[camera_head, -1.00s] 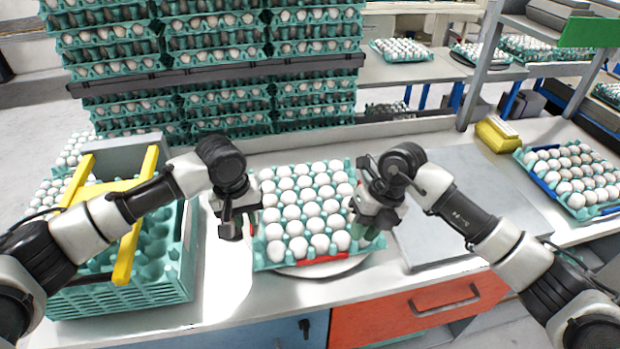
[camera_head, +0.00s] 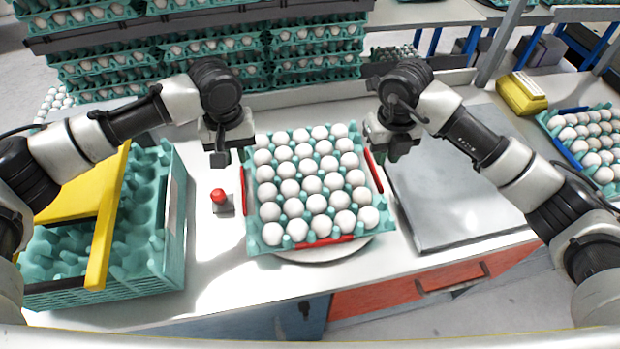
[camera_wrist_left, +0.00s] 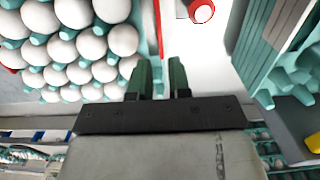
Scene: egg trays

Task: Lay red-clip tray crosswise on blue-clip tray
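The red-clip tray (camera_head: 268,242) is full of white eggs and sits on a white round plate (camera_head: 340,252) mid-table. Red clips show along its left, right and front edges. The blue-clip tray (camera_head: 567,156), also full of eggs, lies at the right edge of the head view. My left gripper (camera_head: 222,160) is above the tray's back left corner. In the left wrist view its two green fingers (camera_wrist_left: 160,78) are apart and empty, beside the egg tray. My right gripper (camera_head: 388,152) is near the tray's back right corner; its finger gap is unclear.
A red button (camera_head: 219,196) stands left of the tray. A teal crate (camera_head: 172,235) with a yellow frame (camera_head: 112,215) is at the left. A flat grey plate (camera_head: 455,190) lies right of the tray. Stacked egg trays (camera_head: 200,65) stand behind. A yellow box (camera_head: 521,94) is at the back right.

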